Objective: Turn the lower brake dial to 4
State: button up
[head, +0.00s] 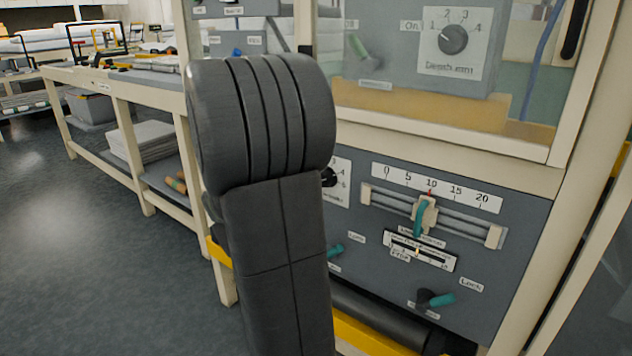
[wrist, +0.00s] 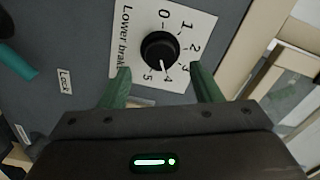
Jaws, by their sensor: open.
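The lower brake dial (wrist: 160,50) is a round black knob on a white plate (wrist: 125,30) marked 0 to 5 and "Lower brake". Its white pointer mark points at or very near 4. My gripper (wrist: 160,70) is open, its two green fingers on either side of the lower part of the plate. The knob sits just ahead of the gap, and no contact shows. In the head view the dial (head: 329,177) is mostly hidden behind my dark arm, and my gripper is out of sight.
A slider with a teal handle (head: 421,216) stands near 10 on its scale. A teal lever (head: 437,299) marked Lock is below. Another dial (head: 453,39) is above, behind a clear panel. A cream frame post (head: 580,150) borders the right. Open floor (head: 90,250) lies left.

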aim_at(324, 178)
jog(key=p+v, duration=0.1)
jog(key=v, duration=0.8)
jog(key=shift+s+p, duration=0.15)
jog(key=shift+p, duration=0.15)
jog(key=b+x, duration=0.3)
jog(key=x, duration=1.1)
jog(key=shift+a, duration=0.1)
jog(key=p+v, duration=0.3)
jog(key=v, duration=1)
jog(key=w+d+n+p, duration=0.7)
jog(key=w+n+p, duration=0.3)
jog(key=n, duration=0.8)
jog(key=shift+w+d+p, duration=0.2)
jog(key=shift+d+p, duration=0.1)
jog(key=shift+p, duration=0.75)
